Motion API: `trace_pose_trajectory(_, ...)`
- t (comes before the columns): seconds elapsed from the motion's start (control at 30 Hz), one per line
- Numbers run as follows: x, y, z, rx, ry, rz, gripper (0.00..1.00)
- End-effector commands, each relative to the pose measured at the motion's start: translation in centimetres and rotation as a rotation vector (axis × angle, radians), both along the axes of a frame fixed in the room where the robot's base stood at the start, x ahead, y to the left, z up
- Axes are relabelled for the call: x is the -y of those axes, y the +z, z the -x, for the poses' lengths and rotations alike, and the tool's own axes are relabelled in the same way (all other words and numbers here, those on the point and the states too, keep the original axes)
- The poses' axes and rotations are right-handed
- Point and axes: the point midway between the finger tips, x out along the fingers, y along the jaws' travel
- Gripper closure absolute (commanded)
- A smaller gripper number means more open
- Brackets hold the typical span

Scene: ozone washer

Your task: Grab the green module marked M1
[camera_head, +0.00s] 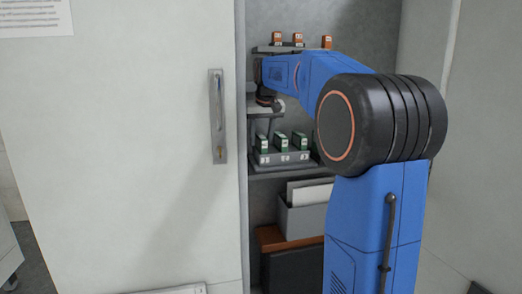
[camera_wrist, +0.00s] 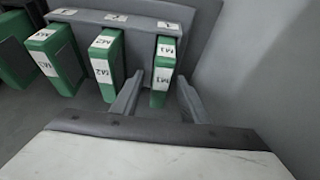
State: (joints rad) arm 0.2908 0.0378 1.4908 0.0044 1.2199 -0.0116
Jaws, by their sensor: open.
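The green module marked M1 (camera_wrist: 161,82) stands upright in a grey rack (camera_wrist: 117,20) in the wrist view, with its white label upside down. My gripper (camera_wrist: 160,78) is open, with one finger on each side of the lower part of M1. I cannot tell whether either finger touches it. A green module marked M2 (camera_wrist: 104,65) stands to its left, outside the fingers. In the head view several green modules stand in the rack (camera_head: 285,158) on a cabinet shelf, below my arm's end; their marks are too small to read.
Another green module (camera_wrist: 57,58) stands left of M2, and more green shows at the far left edge. A grey wall (camera_wrist: 265,70) rises close on the right. Orange modules (camera_head: 298,40) stand on a higher shelf. A grey box (camera_head: 303,220) sits below the rack.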

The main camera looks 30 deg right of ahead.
Motion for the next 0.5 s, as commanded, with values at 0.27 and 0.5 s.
trace_pose_trajectory(0.27, -0.01, -0.11, 0.02, 0.000, 0.000, 0.000, 0.59)
trace_pose_trajectory(0.5, -0.01, -0.39, 0.03, -0.001, 0.000, 0.000, 0.59)
